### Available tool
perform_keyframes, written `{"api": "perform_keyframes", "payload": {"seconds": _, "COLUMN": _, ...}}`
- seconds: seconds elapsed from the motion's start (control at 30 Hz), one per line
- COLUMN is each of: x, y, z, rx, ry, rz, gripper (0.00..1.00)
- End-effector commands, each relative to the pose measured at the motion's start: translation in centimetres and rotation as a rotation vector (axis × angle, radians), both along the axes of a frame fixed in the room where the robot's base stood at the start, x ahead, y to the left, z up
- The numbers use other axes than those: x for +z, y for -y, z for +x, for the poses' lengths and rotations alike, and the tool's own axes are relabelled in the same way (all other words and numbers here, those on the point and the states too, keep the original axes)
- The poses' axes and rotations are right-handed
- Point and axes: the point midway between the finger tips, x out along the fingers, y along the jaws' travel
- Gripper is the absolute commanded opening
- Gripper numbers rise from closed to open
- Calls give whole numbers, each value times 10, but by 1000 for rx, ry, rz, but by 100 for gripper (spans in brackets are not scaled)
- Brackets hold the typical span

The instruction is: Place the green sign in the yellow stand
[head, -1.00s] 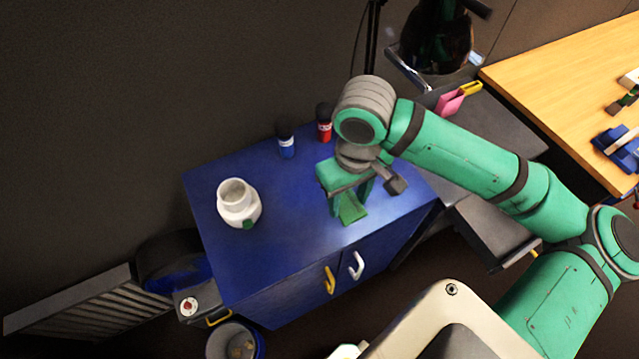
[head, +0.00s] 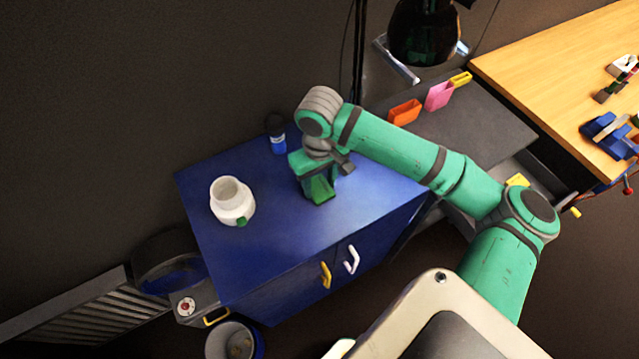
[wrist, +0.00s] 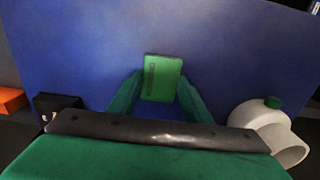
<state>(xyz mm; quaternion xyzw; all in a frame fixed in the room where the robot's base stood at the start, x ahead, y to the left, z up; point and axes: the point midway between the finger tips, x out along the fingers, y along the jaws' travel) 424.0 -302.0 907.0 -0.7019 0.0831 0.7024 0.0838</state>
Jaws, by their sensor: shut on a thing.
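The green sign (head: 321,190) is between the fingers of my gripper (head: 318,183), over the blue cabinet. In the wrist view the sign (wrist: 162,78) is a small green block with dark marking, and my gripper (wrist: 158,97) is shut on it. Whether it touches the cabinet top is unclear. A small yellow piece (head: 461,79), which looks like the yellow stand, is on the grey surface at the upper right, well away from my gripper.
A white jar (head: 231,201) stands on the blue cabinet (head: 272,240), left of my gripper. A blue bottle (head: 277,138) stands behind. Orange (head: 405,111) and pink (head: 438,96) pieces are near the yellow one. The cabinet's front part is clear.

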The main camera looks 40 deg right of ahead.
Motion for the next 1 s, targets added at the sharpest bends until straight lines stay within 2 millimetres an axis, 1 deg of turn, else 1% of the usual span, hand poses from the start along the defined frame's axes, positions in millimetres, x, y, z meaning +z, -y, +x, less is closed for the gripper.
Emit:
{"api": "perform_keyframes", "payload": {"seconds": 0.03, "x": -5, "y": 0, "z": 0, "rx": 0, "ry": 0, "rz": 1, "gripper": 23}}
{"api": "perform_keyframes", "payload": {"seconds": 0.1, "x": -8, "y": 0, "z": 0, "rx": 1, "ry": 0, "rz": 1, "gripper": 23}}
{"api": "perform_keyframes", "payload": {"seconds": 0.43, "x": -11, "y": 0, "z": 0, "rx": 1, "ry": 0, "rz": 0, "gripper": 23}}
{"api": "perform_keyframes", "payload": {"seconds": 0.47, "x": -11, "y": 0, "z": 0, "rx": 1, "ry": 0, "rz": 0, "gripper": 47}}
{"api": "perform_keyframes", "payload": {"seconds": 0.5, "x": -11, "y": 0, "z": 0, "rx": 1, "ry": 0, "rz": 0, "gripper": 56}}
{"api": "perform_keyframes", "payload": {"seconds": 0.53, "x": -11, "y": 0, "z": 0, "rx": 1, "ry": 0, "rz": 0, "gripper": 63}}
{"api": "perform_keyframes", "payload": {"seconds": 0.87, "x": -9, "y": 0, "z": 0, "rx": 1, "ry": 1, "rz": 0, "gripper": 63}}
{"api": "perform_keyframes", "payload": {"seconds": 1.0, "x": 3, "y": 1, "z": 0, "rx": 0, "ry": 1, "rz": -3, "gripper": 63}}
